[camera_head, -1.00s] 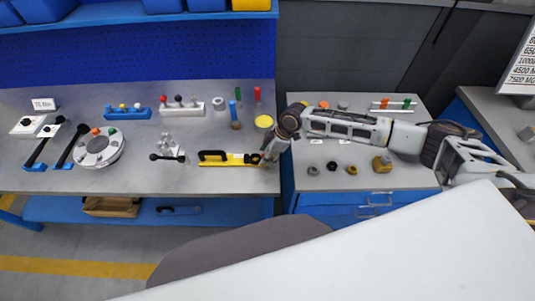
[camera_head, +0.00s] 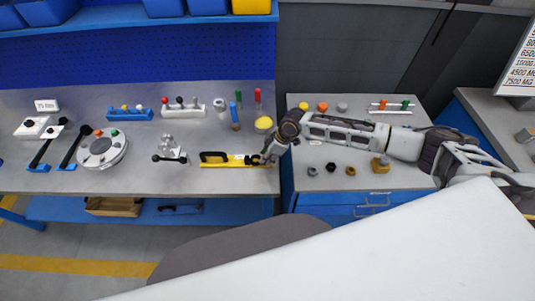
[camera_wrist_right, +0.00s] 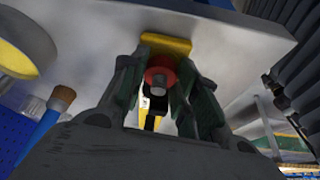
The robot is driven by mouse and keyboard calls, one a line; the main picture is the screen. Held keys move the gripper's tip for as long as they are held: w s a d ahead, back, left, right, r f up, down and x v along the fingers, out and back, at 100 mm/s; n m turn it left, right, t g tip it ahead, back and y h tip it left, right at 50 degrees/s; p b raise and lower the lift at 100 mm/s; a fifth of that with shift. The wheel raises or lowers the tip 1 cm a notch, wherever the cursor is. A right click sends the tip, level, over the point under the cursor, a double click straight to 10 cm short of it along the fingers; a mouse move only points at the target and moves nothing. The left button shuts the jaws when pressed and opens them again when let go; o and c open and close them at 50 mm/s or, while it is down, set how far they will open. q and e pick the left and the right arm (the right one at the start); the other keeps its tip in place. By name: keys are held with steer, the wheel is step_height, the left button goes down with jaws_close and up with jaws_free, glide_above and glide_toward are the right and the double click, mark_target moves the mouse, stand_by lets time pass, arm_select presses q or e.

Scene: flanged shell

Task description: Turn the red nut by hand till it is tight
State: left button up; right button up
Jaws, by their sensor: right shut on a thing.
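The red nut (camera_wrist_right: 161,68) shows in the right wrist view, round, with a grey stud end (camera_wrist_right: 157,92) in its middle. It sits in front of a yellow part (camera_wrist_right: 166,45). My right gripper (camera_wrist_right: 160,88) has a dark finger on each side of the nut and is shut on it. In the head view, my right gripper (camera_head: 268,157) is at the right end of a yellow tool (camera_head: 238,163) with a black handle (camera_head: 213,157), lying near the bench's front edge. The nut cannot be made out there. My left gripper is not in view.
A chrome clamp with a black-ended lever (camera_head: 170,150) stands left of the tool. A yellow dome (camera_head: 264,124) and upright blue-handled tool (camera_head: 235,115) stand behind my gripper. The grey cabinet top (camera_head: 310,183) at right holds several small nuts and knobs.

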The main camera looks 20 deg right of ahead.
steer(key=shift+w, duration=0.1)
steer(key=o, duration=1)
steer(key=shift+d+r, duration=0.1)
steer(key=shift+v, duration=5.9)
